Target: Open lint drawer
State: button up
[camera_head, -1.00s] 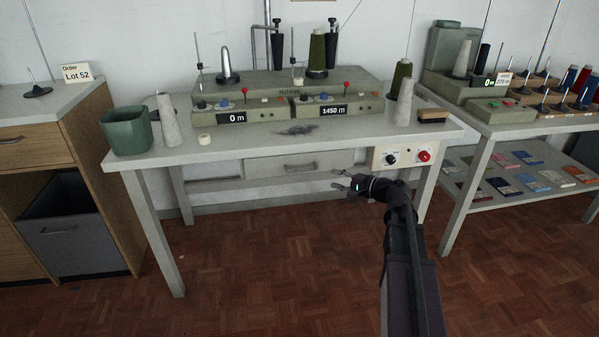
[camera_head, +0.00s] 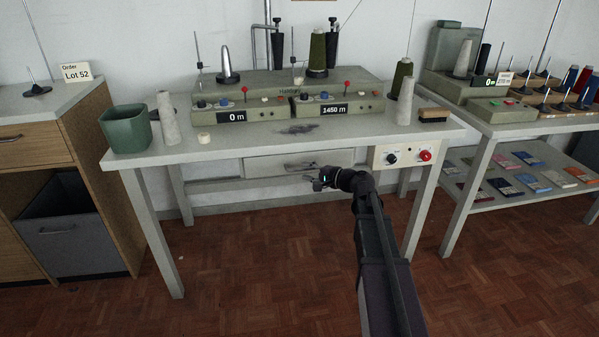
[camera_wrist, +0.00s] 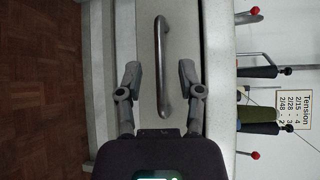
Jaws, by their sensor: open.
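The lint drawer (camera_head: 262,166) is a grey front under the table top and looks shut. Its bar handle (camera_wrist: 160,68) shows in the wrist view, lying lengthwise ahead of and between my fingers. In the head view my gripper (camera_head: 307,175) is just in front of the drawer's right part and partly hides the handle. My gripper also shows in the wrist view (camera_wrist: 160,76), with its two fingers apart on either side of the handle's near end. Nothing is held.
The table top (camera_head: 185,151) overhangs the drawer. A control panel with a red knob (camera_head: 425,156) is right of the drawer. A green bin (camera_head: 126,130), cones and a winder (camera_head: 290,92) stand on top. The floor in front is clear.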

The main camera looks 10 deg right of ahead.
jog(key=shift+x, duration=1.45)
grip_shut()
